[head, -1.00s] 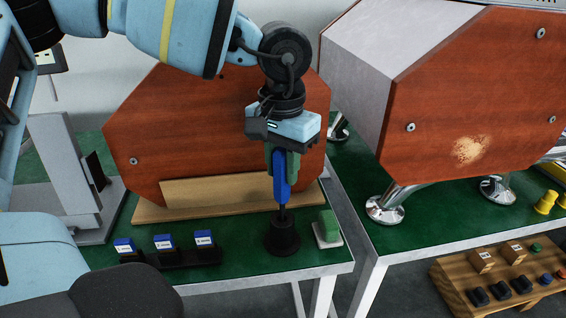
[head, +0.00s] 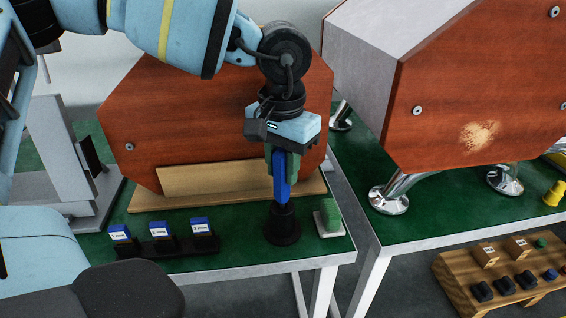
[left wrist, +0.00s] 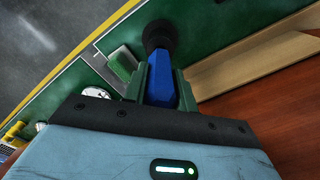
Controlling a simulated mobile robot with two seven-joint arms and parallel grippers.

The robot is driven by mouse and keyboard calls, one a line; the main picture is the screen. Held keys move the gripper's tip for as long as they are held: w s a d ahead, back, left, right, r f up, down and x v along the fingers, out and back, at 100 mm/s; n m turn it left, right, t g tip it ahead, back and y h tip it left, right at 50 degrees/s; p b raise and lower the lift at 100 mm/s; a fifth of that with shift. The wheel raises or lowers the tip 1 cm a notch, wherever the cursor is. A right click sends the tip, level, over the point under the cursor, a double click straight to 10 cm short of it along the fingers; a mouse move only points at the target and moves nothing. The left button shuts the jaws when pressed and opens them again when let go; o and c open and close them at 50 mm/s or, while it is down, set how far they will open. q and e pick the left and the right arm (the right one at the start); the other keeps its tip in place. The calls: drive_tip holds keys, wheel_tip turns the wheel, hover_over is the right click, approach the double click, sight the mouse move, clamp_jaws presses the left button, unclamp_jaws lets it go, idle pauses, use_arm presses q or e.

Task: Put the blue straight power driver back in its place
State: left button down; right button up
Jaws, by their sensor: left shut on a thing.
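The blue straight power driver (head: 281,178) stands upright, its lower end down at a black cone-shaped holder (head: 282,228) on the green table. My left gripper (head: 282,165) is shut on the driver's upper part from above. In the left wrist view the blue driver (left wrist: 160,80) lies between the green fingers (left wrist: 161,84), and its far end meets the black holder (left wrist: 159,35). I cannot tell whether the driver is fully seated. My right gripper does not show.
A green block on a white base (head: 329,218) stands close right of the holder. A black rack with several blue-topped items (head: 160,232) is to the left. A wooden-faced octagonal machine panel (head: 200,120) is behind. A second table (head: 430,225) is to the right.

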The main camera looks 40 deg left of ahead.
sight(282, 150)
use_arm(q)
drive_tip(key=shift+f+b, duration=0.55)
drive_tip(key=shift+f, duration=0.25)
drive_tip(key=c, duration=1.1)
unclamp_jaws()
drive_tip(key=shift+o, duration=0.2)
drive_tip(key=shift+r, duration=0.1)
wheel_tip(282, 150, up, 8)
drive_tip(key=shift+f+p, duration=0.15)
drive_tip(key=shift+p, duration=0.15)
drive_tip(key=shift+f, duration=0.1)
